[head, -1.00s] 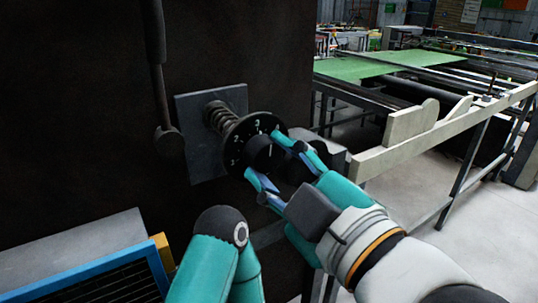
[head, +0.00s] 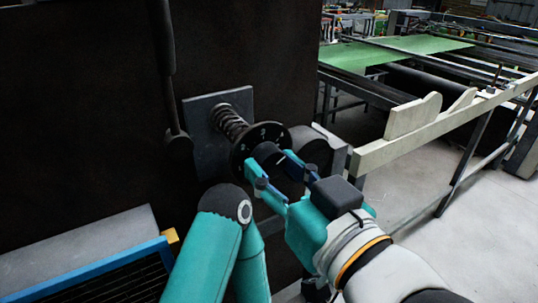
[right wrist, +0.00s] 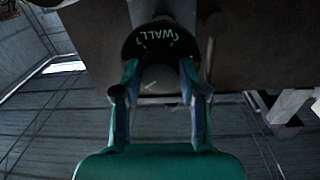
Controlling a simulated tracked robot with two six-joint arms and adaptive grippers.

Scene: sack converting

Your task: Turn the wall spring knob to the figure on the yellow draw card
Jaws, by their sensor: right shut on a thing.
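The wall spring knob is a black disc (head: 250,140) with white figures on its rim and a dark hub (head: 266,152). It stands out on a coiled spring (head: 232,123) from a grey plate (head: 209,158) on the dark wall. My right gripper (head: 274,165) is shut on the hub, one finger on each side. In the right wrist view the disc (right wrist: 157,40) shows the word "WALL" between the fingers (right wrist: 158,80). Not all figures are legible. No yellow draw card with a figure is seen. My left gripper is not in view.
A dark lever (head: 177,140) hangs left of the plate. A blue-edged frame with a grey top (head: 85,245) is at lower left, with a small yellow piece (head: 170,236) at its corner. A pale rail (head: 440,125) and green sheets (head: 395,52) lie to the right.

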